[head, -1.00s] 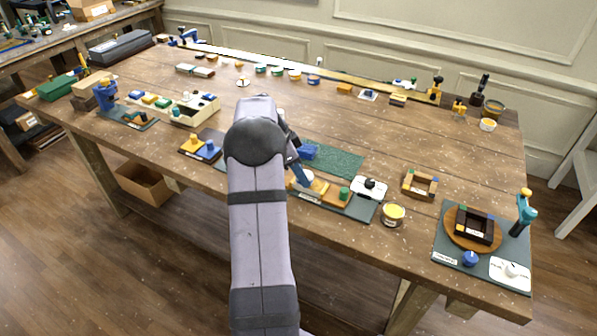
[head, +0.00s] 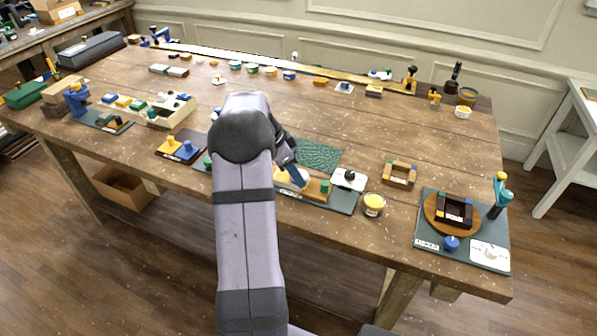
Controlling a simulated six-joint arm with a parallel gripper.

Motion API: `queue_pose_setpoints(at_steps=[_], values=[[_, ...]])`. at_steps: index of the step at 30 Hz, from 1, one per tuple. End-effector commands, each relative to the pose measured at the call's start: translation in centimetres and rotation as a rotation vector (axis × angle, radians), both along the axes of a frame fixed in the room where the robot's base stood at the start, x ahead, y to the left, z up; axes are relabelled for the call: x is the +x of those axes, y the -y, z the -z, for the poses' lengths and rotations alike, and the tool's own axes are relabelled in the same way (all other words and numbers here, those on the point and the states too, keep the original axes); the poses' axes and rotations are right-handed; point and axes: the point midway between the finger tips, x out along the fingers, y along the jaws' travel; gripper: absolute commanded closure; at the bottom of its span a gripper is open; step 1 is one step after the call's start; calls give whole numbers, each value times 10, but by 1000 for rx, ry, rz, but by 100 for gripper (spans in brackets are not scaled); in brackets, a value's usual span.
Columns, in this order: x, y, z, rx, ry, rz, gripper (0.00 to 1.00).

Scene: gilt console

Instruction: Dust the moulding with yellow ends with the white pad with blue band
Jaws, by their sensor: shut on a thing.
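My gripper (head: 297,178) reaches down just right of my arm, over the front middle of the table. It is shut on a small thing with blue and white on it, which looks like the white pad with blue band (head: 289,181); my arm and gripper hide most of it. Below it lies a tan wooden piece with a green part at its right end (head: 318,189), on a dark mat (head: 341,203). I cannot make out yellow ends on it, nor tell whether the pad touches it.
A white pad with a black knob (head: 349,179) and a yellow-topped jar (head: 374,205) stand close on the right. A small frame (head: 400,173) is beyond them. Left of my arm is a board with yellow and blue knobs (head: 181,148). A green textured mat (head: 320,156) lies behind.

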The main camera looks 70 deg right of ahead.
Motion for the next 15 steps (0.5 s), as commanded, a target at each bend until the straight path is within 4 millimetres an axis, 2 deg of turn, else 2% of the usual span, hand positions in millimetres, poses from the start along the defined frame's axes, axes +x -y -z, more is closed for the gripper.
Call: queue_pose_setpoints(at_steps=[15], values=[[49, -1, -1, 3, 2, -2, 81]])
